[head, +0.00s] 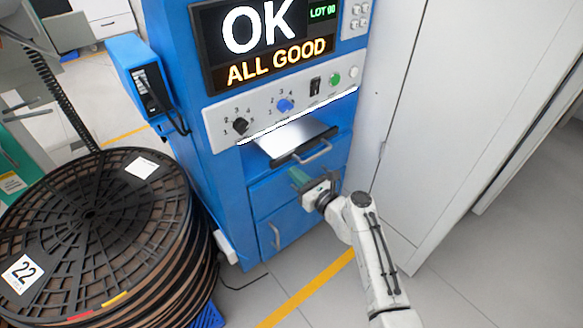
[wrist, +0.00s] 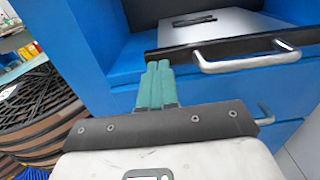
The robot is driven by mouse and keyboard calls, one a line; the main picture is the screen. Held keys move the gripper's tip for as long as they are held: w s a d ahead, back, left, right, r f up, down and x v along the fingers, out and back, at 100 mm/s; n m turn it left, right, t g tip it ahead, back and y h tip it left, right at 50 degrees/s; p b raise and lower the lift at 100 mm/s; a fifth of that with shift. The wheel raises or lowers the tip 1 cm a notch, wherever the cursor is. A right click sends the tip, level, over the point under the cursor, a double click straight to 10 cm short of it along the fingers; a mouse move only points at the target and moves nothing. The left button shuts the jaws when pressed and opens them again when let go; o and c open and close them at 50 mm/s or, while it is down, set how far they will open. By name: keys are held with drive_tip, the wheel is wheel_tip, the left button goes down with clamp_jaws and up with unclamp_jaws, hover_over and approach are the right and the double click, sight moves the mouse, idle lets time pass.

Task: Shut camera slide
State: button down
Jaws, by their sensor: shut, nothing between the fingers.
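The camera slide (head: 289,136) is a pale metal plate with a black front bar and a silver handle (head: 313,153). It sticks out of the slot in the blue cabinet, below the knob panel. In the wrist view the slide (wrist: 235,27) and its handle (wrist: 250,64) lie ahead and to the right. My gripper (head: 297,175) is just below and in front of the slide's front bar, apart from the handle. In the wrist view its green fingers (wrist: 158,68) are together and empty, left of the handle.
The blue cabinet carries a screen (head: 275,42) reading "OK ALL GOOD" and a knob panel (head: 270,105). A lower door handle (head: 275,236) is below. A stack of black reels (head: 85,225) stands left. A tall grey cabinet (head: 420,100) stands right. Floor in front is clear.

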drive_tip(key=p+v, duration=0.2)
drive_tip(key=v, duration=0.7)
drive_tip(key=shift+w+f, duration=0.1)
drive_tip(key=shift+f, duration=0.05)
drive_tip(key=s+d+f+n+g, duration=0.1)
drive_tip(key=s+f+n+g, duration=0.2)
drive_tip(key=s+n, duration=0.45)
drive_tip(key=s+d+f+n+g, duration=0.1)
drive_tip(key=s+f+n+g, duration=0.3)
drive_tip(key=s+n, duration=0.35)
drive_tip(key=s+d+n+g+h, duration=0.2)
drive_tip(key=s+d+n+h, duration=0.25)
drive_tip(key=s, duration=0.45)
drive_tip(key=s+d+n+g+h, duration=0.3)
drive_tip(key=s+d+n, duration=0.2)
drive_tip(key=s, duration=0.3)
drive_tip(key=s+d+r+n+g+h+p, duration=0.15)
drive_tip(key=s+d+r+n+h, duration=0.35)
drive_tip(key=s, duration=0.5)
wheel_tip(320, 180, up, 13)
drive_tip(key=d+m+y+p, duration=0.1)
drive_tip(key=p, duration=1.2)
drive_tip(key=shift+y, duration=0.35)
